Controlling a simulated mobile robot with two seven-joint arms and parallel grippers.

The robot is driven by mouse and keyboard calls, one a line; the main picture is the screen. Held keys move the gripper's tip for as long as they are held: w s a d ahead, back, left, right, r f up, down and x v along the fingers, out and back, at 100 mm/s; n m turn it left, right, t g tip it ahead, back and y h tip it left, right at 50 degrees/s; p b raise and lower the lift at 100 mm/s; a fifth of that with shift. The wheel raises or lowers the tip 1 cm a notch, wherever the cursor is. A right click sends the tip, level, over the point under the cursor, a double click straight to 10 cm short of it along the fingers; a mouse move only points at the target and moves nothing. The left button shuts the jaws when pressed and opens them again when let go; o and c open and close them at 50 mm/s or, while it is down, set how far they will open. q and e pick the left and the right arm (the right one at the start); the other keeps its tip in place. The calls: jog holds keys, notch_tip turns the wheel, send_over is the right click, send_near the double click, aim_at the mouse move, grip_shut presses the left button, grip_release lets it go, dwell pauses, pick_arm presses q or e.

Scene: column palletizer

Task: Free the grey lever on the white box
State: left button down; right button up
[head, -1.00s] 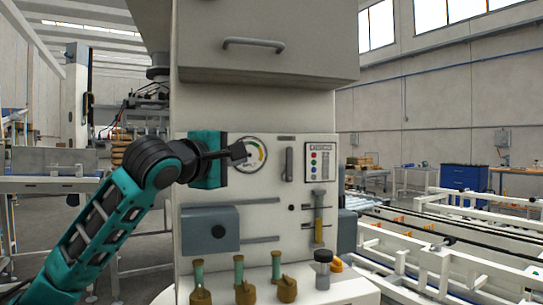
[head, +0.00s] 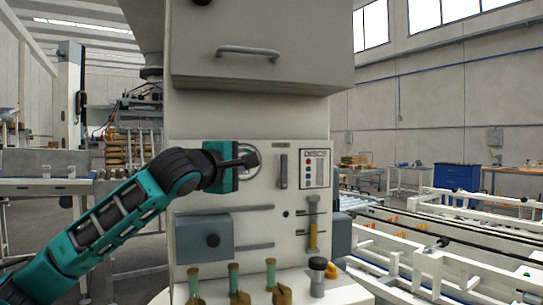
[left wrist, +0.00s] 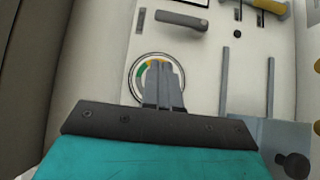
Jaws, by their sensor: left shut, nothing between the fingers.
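The white box (head: 262,208) stands in front of me. The grey lever (head: 283,171) is an upright bar on its front, between a round gauge and the "DISCS" label. It also shows near the top of the left wrist view (left wrist: 182,20). My left gripper (head: 252,160) is shut and empty. Its fingertips are in front of the gauge, left of the lever and apart from it. In the left wrist view the closed fingers (left wrist: 166,66) overlap the gauge (left wrist: 140,72). I cannot tell whether they touch the panel. My right gripper is not in view.
Below are a grey block with a black knob (head: 204,238) between two rails, and a yellow-handled slider (head: 313,237). Pegs with brown pieces (head: 234,280) and a black-topped cylinder (head: 317,276) stand on the front ledge. A cabinet with a handle (head: 248,52) overhangs the panel.

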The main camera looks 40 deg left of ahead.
aim_at(284, 172)
pick_arm(q)
jog(key=w+p, duration=0.2)
jog(key=w, duration=0.1)
jog(key=w+p, duration=0.3)
jog(key=shift+w+d+r, duration=0.1)
jog(key=shift+w+r, duration=0.1)
jog(key=shift+w, duration=0.2)
jog(key=shift+w+d+f, duration=0.15)
jog(key=shift+w+d, duration=0.2)
jog(key=shift+w, duration=0.2)
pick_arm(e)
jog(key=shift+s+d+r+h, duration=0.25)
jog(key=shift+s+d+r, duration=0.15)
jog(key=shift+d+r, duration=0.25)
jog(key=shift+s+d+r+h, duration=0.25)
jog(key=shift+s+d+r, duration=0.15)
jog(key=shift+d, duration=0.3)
